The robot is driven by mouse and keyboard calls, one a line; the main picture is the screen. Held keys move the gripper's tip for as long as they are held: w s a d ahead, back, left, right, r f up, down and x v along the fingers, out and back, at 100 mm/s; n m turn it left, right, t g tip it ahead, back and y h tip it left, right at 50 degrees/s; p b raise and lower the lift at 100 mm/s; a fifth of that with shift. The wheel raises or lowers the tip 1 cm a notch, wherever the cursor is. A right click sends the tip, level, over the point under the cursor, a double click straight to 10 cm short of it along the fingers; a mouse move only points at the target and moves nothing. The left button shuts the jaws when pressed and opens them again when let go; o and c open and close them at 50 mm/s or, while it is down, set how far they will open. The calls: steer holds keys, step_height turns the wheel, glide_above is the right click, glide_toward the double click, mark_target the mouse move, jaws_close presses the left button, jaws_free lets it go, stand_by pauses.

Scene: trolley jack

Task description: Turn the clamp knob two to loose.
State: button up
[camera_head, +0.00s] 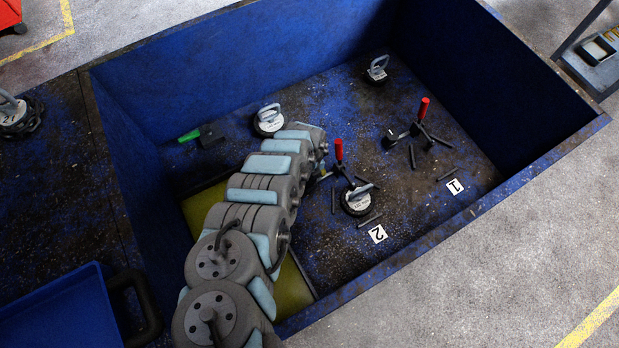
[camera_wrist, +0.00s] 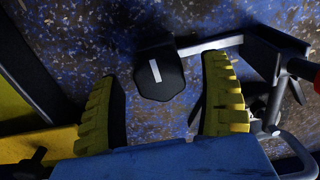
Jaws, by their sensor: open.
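Clamp knob two is the black knob (camera_wrist: 160,78) with a white line mark, at the middle of the wrist view. It sits at the end of a metal bar of the clamp (camera_wrist: 260,62), whose red handle (camera_wrist: 304,68) is at the right edge. My gripper (camera_wrist: 163,80) is open, with one yellow-padded finger on each side of the knob and visible gaps between. Whether the fingers reach down to its height I cannot tell. In the head view the red-handled clamp (camera_head: 339,151) stands by the "2" label (camera_head: 377,233); my arm hides the gripper and most of the knob.
A round suction-cup lifter (camera_head: 357,200) stands close to clamp two, and its handle seems to show at the lower right of the wrist view. Another red-handled clamp (camera_head: 424,108) stands by the "1" label (camera_head: 455,186).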

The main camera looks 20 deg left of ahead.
steer(key=shift+f, duration=0.15)
steer(key=c, duration=1.2)
